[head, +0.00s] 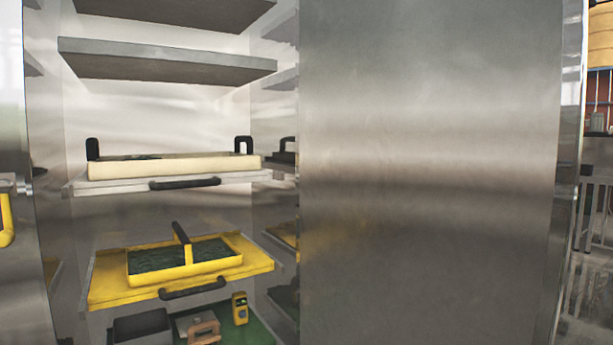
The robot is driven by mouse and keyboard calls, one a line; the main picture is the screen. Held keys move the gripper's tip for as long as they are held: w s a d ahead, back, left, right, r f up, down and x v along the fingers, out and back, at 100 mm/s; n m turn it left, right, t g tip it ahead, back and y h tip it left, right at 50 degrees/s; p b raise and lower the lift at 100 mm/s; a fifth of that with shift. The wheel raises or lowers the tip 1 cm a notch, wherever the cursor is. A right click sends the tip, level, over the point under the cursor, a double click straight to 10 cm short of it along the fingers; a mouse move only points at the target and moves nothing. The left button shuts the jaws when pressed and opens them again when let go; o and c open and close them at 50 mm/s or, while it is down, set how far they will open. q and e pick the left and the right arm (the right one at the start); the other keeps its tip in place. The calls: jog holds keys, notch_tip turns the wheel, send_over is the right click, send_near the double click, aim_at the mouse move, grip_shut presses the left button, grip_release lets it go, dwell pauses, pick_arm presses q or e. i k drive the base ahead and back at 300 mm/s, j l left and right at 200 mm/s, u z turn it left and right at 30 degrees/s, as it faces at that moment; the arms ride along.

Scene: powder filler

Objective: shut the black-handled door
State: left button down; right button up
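A large brushed-steel panel (430,170) fills the right half of the head view; it looks like a cabinet door standing open, close to me. No black handle shows on its visible face, so I cannot tell if it is the black-handled door. The cabinet interior (160,110) is open to its left. A steel panel (12,100) at the left edge carries a yellow handle (6,218). Neither of my grippers is in view.
Inside are grey shelves (160,62), a pull-out shelf (110,187) with a cream tray (200,167), and a yellow pull-out shelf (110,290) with a yellow tray (145,262). Both pull-out shelves have black front handles. Small items sit on the green floor. A railing (596,200) stands beyond, right.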

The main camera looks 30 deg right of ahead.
aim_at(439, 143)
jog(key=l+u, duration=0.35)
jog(key=l, duration=0.55)
jog(key=l+u, duration=0.35)
jog(key=l, duration=0.55)
jog(key=k+l, duration=0.1)
jog(key=l, duration=0.65)
jog(key=k+l, duration=0.1)
jog(key=l, duration=1.4)
jog(key=k, duration=0.05)
